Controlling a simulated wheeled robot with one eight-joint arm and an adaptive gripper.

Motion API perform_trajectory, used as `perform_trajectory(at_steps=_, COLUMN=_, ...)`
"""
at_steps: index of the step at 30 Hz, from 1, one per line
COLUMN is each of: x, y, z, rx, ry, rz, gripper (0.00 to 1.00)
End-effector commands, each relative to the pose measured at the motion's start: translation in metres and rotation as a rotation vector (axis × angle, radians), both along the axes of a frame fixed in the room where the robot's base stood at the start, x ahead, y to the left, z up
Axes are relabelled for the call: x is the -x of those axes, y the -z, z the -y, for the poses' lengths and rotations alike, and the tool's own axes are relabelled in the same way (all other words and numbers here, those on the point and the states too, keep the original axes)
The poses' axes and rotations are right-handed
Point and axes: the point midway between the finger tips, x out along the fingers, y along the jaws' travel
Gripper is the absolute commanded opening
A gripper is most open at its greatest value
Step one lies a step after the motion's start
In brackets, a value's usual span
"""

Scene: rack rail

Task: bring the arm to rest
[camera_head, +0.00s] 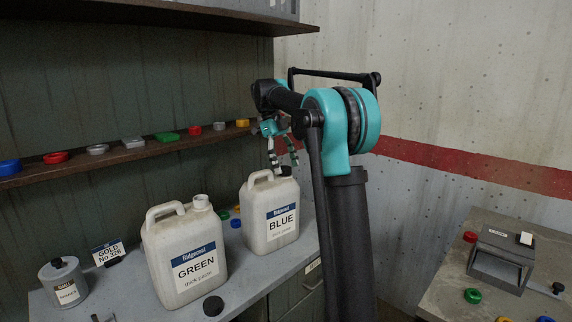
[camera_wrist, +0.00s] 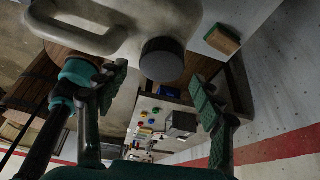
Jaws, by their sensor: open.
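My arm (camera_head: 341,115) reaches over the bench from the right, and my gripper (camera_head: 284,165) points down beside the top of the jug labelled BLUE (camera_head: 270,212). The fingers are apart and empty. In the wrist view my gripper (camera_wrist: 160,95) shows its two green-padded fingers spread. The dark cap (camera_wrist: 162,60) on the pale jug (camera_wrist: 85,30) appears between and beyond them; it also shows in the head view (camera_head: 286,170). I cannot tell whether a finger touches the cap.
The uncapped jug labelled GREEN (camera_head: 185,252) stands to the left, with a loose black cap (camera_head: 213,306) near it. A small grey tin (camera_head: 63,283) and a sign (camera_head: 108,252) are further left. A shelf (camera_head: 110,157) holds several small items. A side table (camera_head: 450,290) carries a grey device (camera_head: 501,259).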

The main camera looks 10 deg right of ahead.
Motion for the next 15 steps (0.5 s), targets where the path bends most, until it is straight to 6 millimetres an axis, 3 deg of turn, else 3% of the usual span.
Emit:
perform_trajectory(at_steps=7, x=-0.0031, y=0.0006, z=-0.0012, rx=-0.001, ry=-0.053, rz=0.009, gripper=0.67)
perform_trajectory(at_steps=15, x=-0.0007, y=0.0003, z=-0.0016, rx=0.001, ry=-0.43, rz=0.005, gripper=0.67)
